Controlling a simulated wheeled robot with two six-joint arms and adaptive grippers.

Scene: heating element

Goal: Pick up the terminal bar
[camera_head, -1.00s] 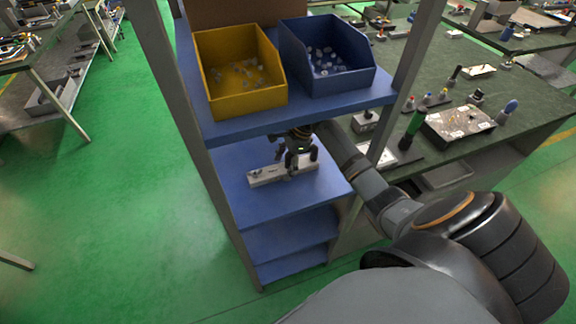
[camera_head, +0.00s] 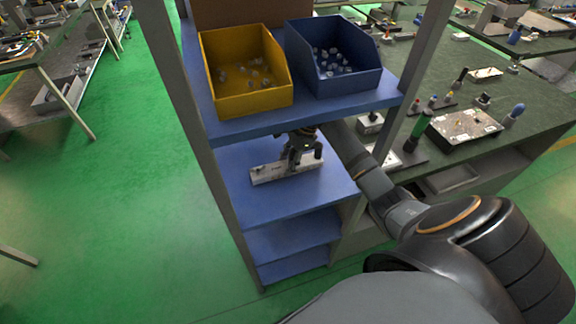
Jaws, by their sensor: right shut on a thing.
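The terminal bar (camera_head: 268,173) is a light grey, long, narrow bar at the blue shelf board (camera_head: 290,204) below the bins. It lies roughly crosswise in the picture and looks turned onto its side. Whether it touches the board or is slightly raised, I cannot tell. My right gripper (camera_head: 296,163) is dark, reaches in from the right under the upper shelf, and is shut on the bar near its middle. The fingers hide part of the bar. My left gripper is not in view.
A yellow bin (camera_head: 252,104) and a blue bin (camera_head: 342,86) with small parts stand on the upper shelf above my right gripper. Rack posts (camera_head: 187,110) stand on both sides. A green-topped workbench (camera_head: 470,75) with tools is at the right.

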